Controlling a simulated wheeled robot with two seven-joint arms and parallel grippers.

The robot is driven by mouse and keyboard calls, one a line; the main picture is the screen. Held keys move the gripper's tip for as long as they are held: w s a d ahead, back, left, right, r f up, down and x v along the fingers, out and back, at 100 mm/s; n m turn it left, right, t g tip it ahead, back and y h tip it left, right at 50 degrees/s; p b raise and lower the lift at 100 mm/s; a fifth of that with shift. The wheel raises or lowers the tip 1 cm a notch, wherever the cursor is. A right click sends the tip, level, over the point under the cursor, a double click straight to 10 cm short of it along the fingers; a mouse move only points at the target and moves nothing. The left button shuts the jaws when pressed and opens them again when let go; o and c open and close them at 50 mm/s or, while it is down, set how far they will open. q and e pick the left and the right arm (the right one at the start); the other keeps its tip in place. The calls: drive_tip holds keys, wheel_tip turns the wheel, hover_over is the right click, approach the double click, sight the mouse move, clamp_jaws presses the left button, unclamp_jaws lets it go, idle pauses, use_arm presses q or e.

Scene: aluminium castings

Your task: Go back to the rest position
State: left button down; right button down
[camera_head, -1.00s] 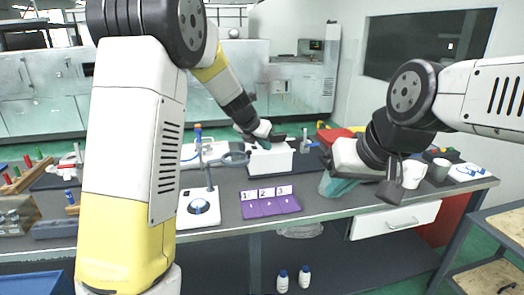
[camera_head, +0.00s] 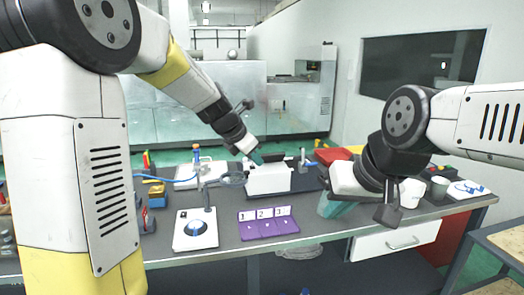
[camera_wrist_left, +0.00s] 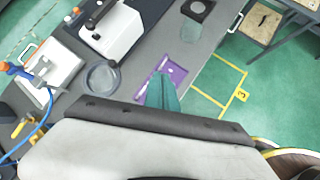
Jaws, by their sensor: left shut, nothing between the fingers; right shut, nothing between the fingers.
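The purple tray (camera_head: 268,229) marked 1, 2, 3 lies near the bench's front edge. A white-based stand (camera_head: 196,232) is left of it. A white cup (camera_head: 411,192) and a grey cup (camera_head: 438,188) stand beyond my right wrist. A white drawer (camera_head: 395,243) is below.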

use_arm(q)
drive_tip(key=s+a+m+y, duration=0.1)
drive_tip(key=s+a+m, duration=0.3)
drive_tip(key=s+m, duration=0.4)
drive_tip(key=s+a+r+m+y, duration=0.1)
drive_tip(key=s+a+m, duration=0.3)
drive_tip(key=s+m, duration=0.5)
drive_tip(key=s+a+m, duration=0.5)
drive_tip(key=s+m, duration=0.3)
drive_tip(key=s, duration=0.3)
drive_tip(key=shift+s+r+y, duration=0.2)
drive_tip(key=shift+r+y, duration=0.1)
drive_tip(key=shift+y, duration=0.1)
